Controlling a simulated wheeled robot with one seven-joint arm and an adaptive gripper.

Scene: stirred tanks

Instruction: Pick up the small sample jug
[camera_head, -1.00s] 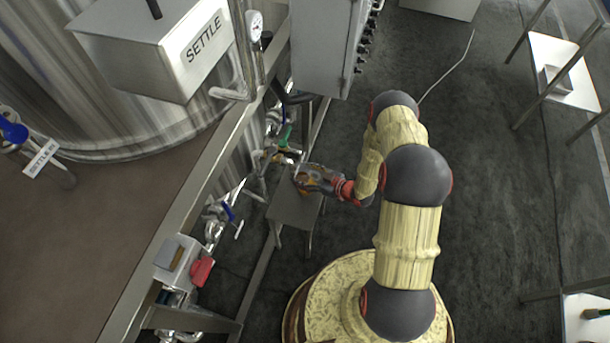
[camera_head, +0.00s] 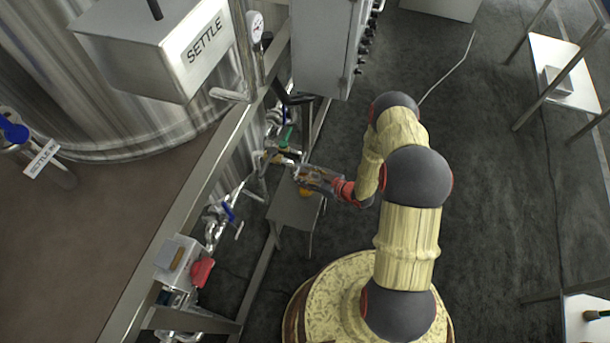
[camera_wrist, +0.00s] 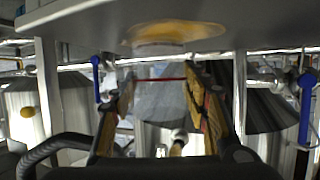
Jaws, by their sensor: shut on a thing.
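The sample jug (camera_wrist: 160,102) is small and clear, with a red line around it. It sits between the two orange-padded fingers of my gripper (camera_wrist: 160,76) in the wrist view, and they are shut on it. In the head view my gripper (camera_head: 314,178) is over the far end of a small grey table (camera_head: 292,212). The jug is hard to make out there, partly hidden by the fingers. An orange round patch (camera_head: 305,192) shows on the tabletop beside the gripper.
Pipes and valves with a green handle (camera_head: 286,137) and a blue handle (camera_head: 229,212) stand close left of the table. A grey cabinet (camera_head: 325,45) stands beyond. A steel frame rail (camera_head: 190,190) runs along the left. The floor to the right is open.

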